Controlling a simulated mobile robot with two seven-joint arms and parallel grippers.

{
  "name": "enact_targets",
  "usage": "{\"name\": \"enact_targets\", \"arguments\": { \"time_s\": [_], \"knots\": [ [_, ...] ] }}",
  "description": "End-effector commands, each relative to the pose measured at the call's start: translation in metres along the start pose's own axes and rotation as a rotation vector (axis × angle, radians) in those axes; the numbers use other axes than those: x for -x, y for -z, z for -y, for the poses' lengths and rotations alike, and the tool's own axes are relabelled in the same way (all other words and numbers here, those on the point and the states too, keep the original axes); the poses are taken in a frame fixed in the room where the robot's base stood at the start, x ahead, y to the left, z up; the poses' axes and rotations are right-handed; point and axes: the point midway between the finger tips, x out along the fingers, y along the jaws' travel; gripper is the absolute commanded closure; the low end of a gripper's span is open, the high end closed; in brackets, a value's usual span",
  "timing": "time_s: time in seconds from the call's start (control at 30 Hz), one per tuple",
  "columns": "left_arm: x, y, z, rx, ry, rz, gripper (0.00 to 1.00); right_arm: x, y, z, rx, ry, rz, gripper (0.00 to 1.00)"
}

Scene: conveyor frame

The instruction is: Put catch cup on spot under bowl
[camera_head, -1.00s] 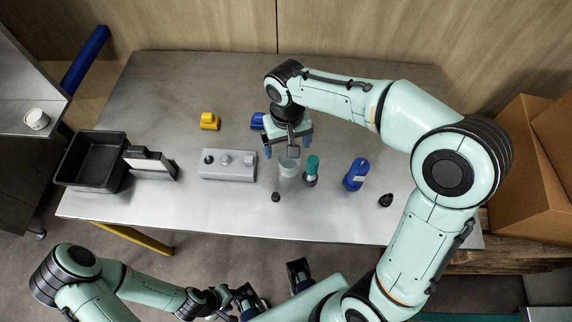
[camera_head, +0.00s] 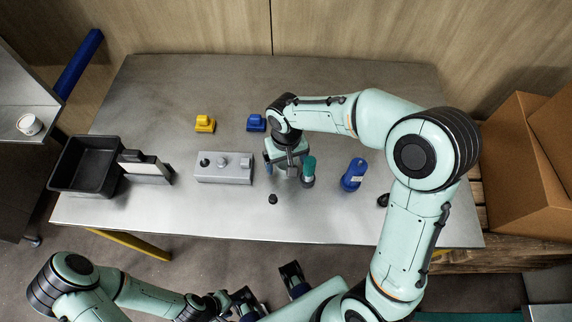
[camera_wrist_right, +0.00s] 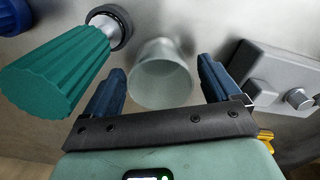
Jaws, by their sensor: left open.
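A clear, frosted cup (camera_wrist_right: 160,82) stands on the table between the fingers of my right gripper (camera_wrist_right: 161,66) in the right wrist view, with a gap on each side. The right gripper is open; in the head view (camera_head: 287,168) it is low over the table and hides the cup. My left gripper (camera_head: 226,301) is near the lower edge of the head view, away from the table, open. No bowl or marked spot is clearly identifiable. A small white cup (camera_head: 29,125) sits on the side shelf at the left.
A green-topped tool (camera_head: 308,168) stands close beside the right gripper, also in the wrist view (camera_wrist_right: 60,75). A grey block with knobs (camera_head: 224,168) is left of it, a blue bottle (camera_head: 353,174) right. A black tray (camera_head: 84,165) is at the table's left.

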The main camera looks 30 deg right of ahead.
Motion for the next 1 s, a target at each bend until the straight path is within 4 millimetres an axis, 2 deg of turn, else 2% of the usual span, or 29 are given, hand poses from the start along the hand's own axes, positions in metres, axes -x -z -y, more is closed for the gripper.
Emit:
{"name": "enact_targets", "arguments": {
  "time_s": [0.03,0.13,0.23,0.27,0.47,0.67,0.83,1.0],
  "knots": [
    [0.000,0.000,0.000,0.000,0.000,0.000,0.57,0.000,0.000,0.000,0.000,0.000,0.000,0.27],
    [0.000,0.000,0.000,0.000,0.000,0.000,0.57,0.000,0.000,0.000,0.000,0.000,0.000,0.60],
    [0.000,0.000,0.000,0.000,0.000,0.000,0.57,0.001,0.000,0.000,0.000,0.000,0.000,0.63],
    [0.000,0.000,0.000,0.000,0.000,0.000,0.57,0.001,0.000,0.000,0.000,0.000,-0.001,0.67],
    [0.000,0.000,0.000,0.000,0.000,0.000,0.57,0.002,0.000,0.000,0.000,0.001,-0.001,0.68],
    [0.002,0.000,-0.001,0.000,0.000,-0.001,0.57,0.016,0.001,0.001,0.001,0.001,-0.003,0.68],
    [0.007,0.001,-0.003,-0.001,-0.001,-0.002,0.57,0.049,0.002,0.001,0.001,0.002,-0.007,0.68],
    [0.015,0.002,-0.006,-0.002,-0.002,-0.005,0.57,0.100,0.002,0.001,0.000,0.003,-0.009,0.68]
  ]
}}
